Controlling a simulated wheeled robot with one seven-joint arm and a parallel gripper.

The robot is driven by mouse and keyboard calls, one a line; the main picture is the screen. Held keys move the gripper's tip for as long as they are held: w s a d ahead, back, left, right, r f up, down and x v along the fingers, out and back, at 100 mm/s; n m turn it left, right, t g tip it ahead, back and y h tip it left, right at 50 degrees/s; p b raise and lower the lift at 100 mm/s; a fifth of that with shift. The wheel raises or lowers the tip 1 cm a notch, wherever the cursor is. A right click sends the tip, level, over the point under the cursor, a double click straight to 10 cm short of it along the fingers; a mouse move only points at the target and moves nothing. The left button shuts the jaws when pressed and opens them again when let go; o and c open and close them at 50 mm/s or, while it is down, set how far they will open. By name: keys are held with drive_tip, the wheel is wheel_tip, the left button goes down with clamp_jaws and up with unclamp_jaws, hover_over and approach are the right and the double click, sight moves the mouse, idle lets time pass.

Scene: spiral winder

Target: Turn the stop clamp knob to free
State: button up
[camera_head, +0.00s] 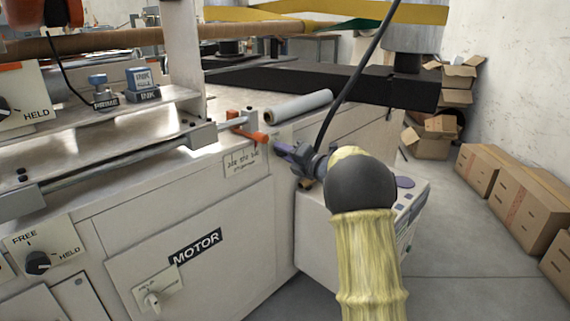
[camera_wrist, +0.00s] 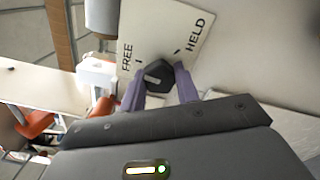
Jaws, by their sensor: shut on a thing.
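In the wrist view, a black knob (camera_wrist: 158,74) sits on a white plate (camera_wrist: 160,28) marked FREE on the left and HELD on the right. My gripper (camera_wrist: 161,84) has its two purple fingers on either side of this knob and is shut on it. A pale mark shows on the knob, but I cannot tell for sure which word it points at. In the head view, my gripper (camera_head: 284,150) is at the machine's right end, beside an orange lever (camera_head: 262,137). The held knob and its plate are hidden there.
Another FREE/HELD plate (camera_head: 30,244) with a black knob is on the machine's front at lower left. A dark cable (camera_head: 350,85) hangs close to my gripper. A white roll (camera_head: 298,105) lies behind it. Cardboard boxes (camera_head: 520,190) line the right wall, with clear floor before them.

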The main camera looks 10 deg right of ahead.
drive_tip(key=shift+f+n+b, duration=0.2)
drive_tip(key=shift+n+b, duration=0.5)
drive_tip(key=o, duration=1)
drive_tip(key=shift+r, duration=0.1)
drive_tip(key=p+v, duration=0.4)
drive_tip(key=v, duration=1.3)
drive_tip(key=shift+s+d, duration=0.15)
drive_tip(key=shift+d, duration=0.05)
drive_tip(key=shift+r, duration=0.1)
